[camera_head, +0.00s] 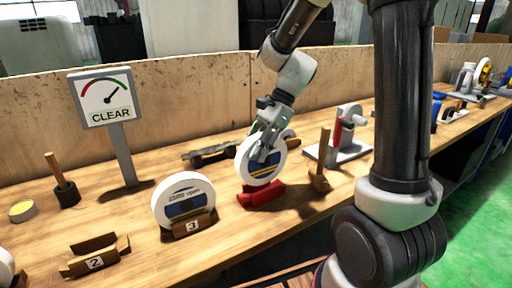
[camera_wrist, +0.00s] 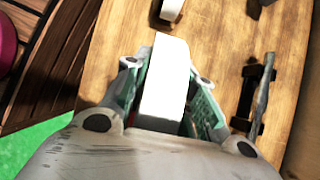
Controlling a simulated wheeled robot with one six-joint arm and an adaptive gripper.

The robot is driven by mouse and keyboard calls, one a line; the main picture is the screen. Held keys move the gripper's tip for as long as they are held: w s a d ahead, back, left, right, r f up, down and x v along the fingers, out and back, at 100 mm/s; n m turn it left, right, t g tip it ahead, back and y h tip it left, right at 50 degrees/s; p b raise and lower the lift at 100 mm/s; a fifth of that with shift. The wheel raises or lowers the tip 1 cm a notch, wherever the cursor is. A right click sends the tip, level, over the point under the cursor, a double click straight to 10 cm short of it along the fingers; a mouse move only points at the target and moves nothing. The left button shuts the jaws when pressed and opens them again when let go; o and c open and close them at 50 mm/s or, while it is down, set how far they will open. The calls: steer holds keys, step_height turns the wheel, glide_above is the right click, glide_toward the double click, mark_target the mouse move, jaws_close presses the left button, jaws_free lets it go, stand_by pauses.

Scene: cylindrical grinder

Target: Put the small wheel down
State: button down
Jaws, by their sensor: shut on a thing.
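The small wheel (camera_head: 250,172), a white disc with a blue label, is upright in my gripper (camera_head: 266,148). In the wrist view the wheel (camera_wrist: 165,85) shows edge-on as a white band, with the gripper's fingers (camera_wrist: 164,92) closed on its two sides. Directly below the wheel in the head view is a red cradle (camera_head: 262,196) on the bench. The wheel's lower edge meets the cradle in the picture; I cannot tell whether it rests in it or hangs just above.
Another white wheel (camera_head: 184,190) stands in wooden holder 3 (camera_head: 194,227). Holder 2 (camera_head: 95,262) is empty. A wooden-handled tool (camera_head: 321,165) and a grey grinder-like device (camera_head: 342,140) stand right of the cradle. A dark holder (camera_head: 211,154) lies behind. A CLEAR gauge (camera_head: 104,98) stands at left.

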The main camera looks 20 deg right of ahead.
mark_target(256, 165)
steer(key=shift+f, duration=2.55)
steer(key=c, duration=1.2)
jaws_free()
steer(key=shift+f, duration=0.1)
steer(key=shift+o, duration=0.2)
